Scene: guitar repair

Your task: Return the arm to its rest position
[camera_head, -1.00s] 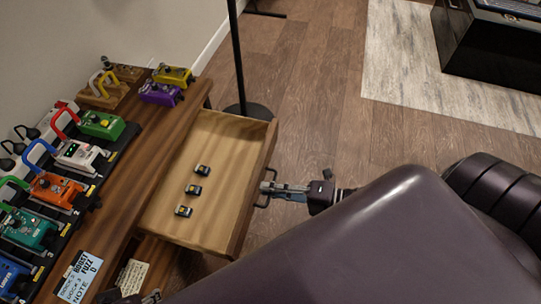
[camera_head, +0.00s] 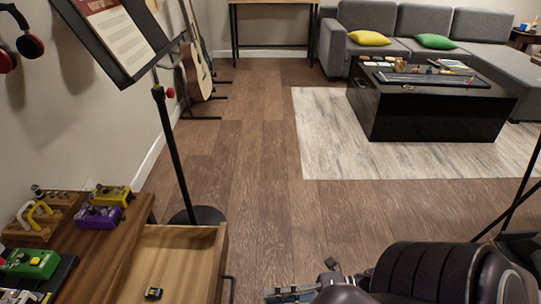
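My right gripper (camera_head: 278,295) is at the bottom edge of the head view, to the right of the open drawer (camera_head: 206,240). It is partly cut off by the frame edge, and I cannot tell whether its fingers are open or shut. A gap shows between it and the dark drawer handle (camera_head: 230,288), and I see nothing in it. My dark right arm fills the bottom right. My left gripper is not in view.
One small battery (camera_head: 153,293) lies in the drawer. The wooden desk (camera_head: 118,235) holds a purple pedal (camera_head: 99,217) and a yellow pedal (camera_head: 111,195). A music stand (camera_head: 172,150) stands behind the drawer. A black coffee table (camera_head: 430,115) is farther off; the floor between is clear.

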